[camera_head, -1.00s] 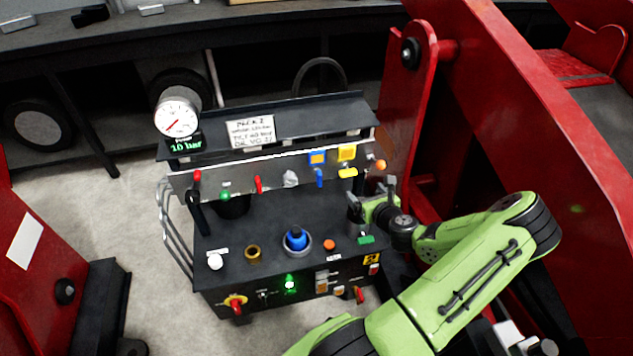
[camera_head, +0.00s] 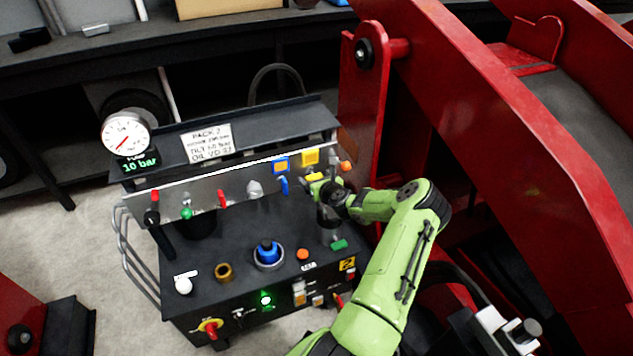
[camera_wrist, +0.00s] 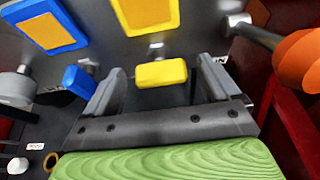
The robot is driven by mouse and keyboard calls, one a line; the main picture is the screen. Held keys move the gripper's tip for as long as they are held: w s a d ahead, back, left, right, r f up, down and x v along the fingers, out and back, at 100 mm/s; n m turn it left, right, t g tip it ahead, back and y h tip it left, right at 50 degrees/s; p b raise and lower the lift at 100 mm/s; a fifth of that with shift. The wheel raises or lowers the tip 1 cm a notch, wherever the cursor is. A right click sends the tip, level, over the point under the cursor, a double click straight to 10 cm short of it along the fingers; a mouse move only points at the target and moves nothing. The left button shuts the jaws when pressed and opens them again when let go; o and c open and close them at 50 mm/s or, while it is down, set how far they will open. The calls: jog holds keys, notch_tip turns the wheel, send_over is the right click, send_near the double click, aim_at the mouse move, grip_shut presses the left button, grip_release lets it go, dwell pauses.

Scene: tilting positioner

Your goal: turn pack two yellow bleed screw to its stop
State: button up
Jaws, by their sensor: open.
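The yellow bleed screw (camera_wrist: 161,73) has a flat yellow handle, and in the wrist view it sits between the two open fingers of my gripper (camera_wrist: 160,85), with a gap on each side. In the head view the yellow handle (camera_head: 314,177) shows on the pack's upright grey panel, below a yellow tag (camera_head: 310,157). My gripper is right beside it in the head view (camera_head: 322,188), partly covering that area. I cannot tell whether the fingers touch the handle.
A blue handle (camera_head: 284,185) with a blue tag (camera_head: 280,165) is close on the left. An orange knob (camera_head: 346,166) is close on the right. The gauge display (camera_head: 140,163) reads 10 bar. A red frame (camera_head: 365,110) stands to the right.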

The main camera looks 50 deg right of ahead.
jog(key=shift+c, duration=0.4)
jog(key=c, duration=1)
jog(key=shift+a+r, duration=0.1)
jog(key=n+p, duration=0.1)
jog(key=n+h, duration=0.1)
jog(key=n, duration=0.1)
jog(key=shift+w+a+g+h+p, duration=0.2)
jog(key=shift+g+h+p, duration=0.1)
jog(key=shift+g+p, duration=0.1)
jog(key=n+h+b, duration=0.2)
jog(key=n, duration=0.1)
jog(key=f+n+h+b, duration=0.1)
jog(key=n+h+b, duration=0.1)
jog(key=n+b, duration=0.1)
jog(key=n+h+b, duration=0.1)
jog(key=n+b, duration=0.1)
jog(key=n, duration=0.2)
jog(key=shift+w+a+f+h+b, duration=0.2)
jog(key=shift+a+f+h+b, duration=0.2)
jog(key=shift+n, duration=0.4)
